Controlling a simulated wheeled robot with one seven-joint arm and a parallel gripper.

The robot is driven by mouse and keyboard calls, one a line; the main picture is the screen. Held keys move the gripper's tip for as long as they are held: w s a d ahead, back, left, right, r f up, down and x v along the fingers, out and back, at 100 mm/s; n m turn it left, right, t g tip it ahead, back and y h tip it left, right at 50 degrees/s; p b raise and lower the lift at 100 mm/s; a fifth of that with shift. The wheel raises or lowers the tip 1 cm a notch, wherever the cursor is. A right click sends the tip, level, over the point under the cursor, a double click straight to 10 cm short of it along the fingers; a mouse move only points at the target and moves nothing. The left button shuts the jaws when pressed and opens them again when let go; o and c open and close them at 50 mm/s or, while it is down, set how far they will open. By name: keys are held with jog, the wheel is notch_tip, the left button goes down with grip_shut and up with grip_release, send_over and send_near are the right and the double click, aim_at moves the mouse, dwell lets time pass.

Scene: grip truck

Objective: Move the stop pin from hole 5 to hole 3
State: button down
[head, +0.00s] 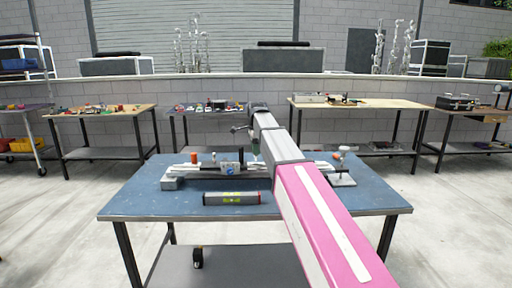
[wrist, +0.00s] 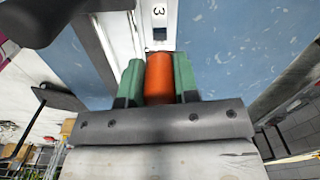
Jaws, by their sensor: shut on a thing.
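The stop pin shows in the wrist view as an orange cylinder (wrist: 159,78) between the green pads of my gripper (wrist: 158,82). My gripper is shut on it. A pale rail (wrist: 143,32) runs beyond the pin, with a printed 3 and a dark square opening just ahead of the pin. The pin's lower end is hidden, so I cannot tell whether it is in a hole. In the head view my gripper (head: 255,148) is over the middle of the rail fixture (head: 172,183), and the pin is not clearly visible there.
The fixture stands on a blue table (head: 150,203). An orange knob (head: 194,158) is near its left end, and a white-topped post (head: 344,158) stands at its right. The table's left front is clear.

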aim_at(256, 156)
jog(key=shift+f, duration=2)
jog(key=c, duration=0.8)
grip_release()
notch_tip(256, 156, up, 10)
jog(key=shift+r, duration=0.35)
jog(key=shift+s, duration=0.1)
